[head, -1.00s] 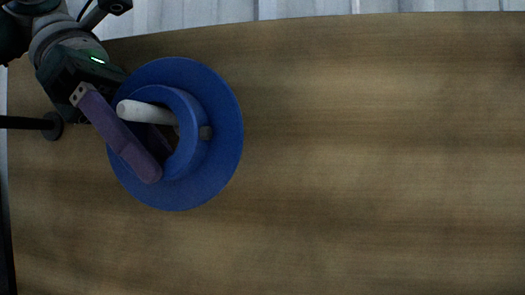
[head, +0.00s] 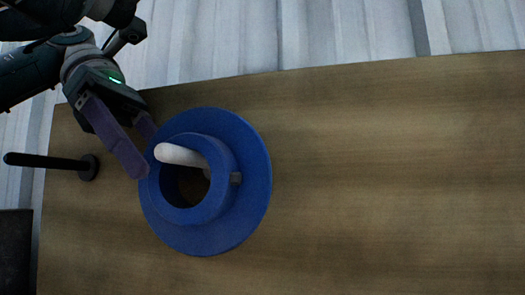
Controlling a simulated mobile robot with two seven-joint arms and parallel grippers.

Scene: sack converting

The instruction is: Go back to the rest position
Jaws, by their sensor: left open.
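My left gripper (head: 136,150) comes in from the upper left in the head view. Its two purple fingers are apart with nothing between them. The fingertips are near the upper left edge of a blue flanged ring (head: 252,185), overlapping its rim in the picture; I cannot tell whether they touch. My right gripper is not in view.
The blue ring lies on a brown wooden table (head: 390,170) around a white peg (head: 180,155). A black rod with a round end (head: 50,162) stands at the left. A dark block (head: 14,250) is at the lower left. The table's right side is clear.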

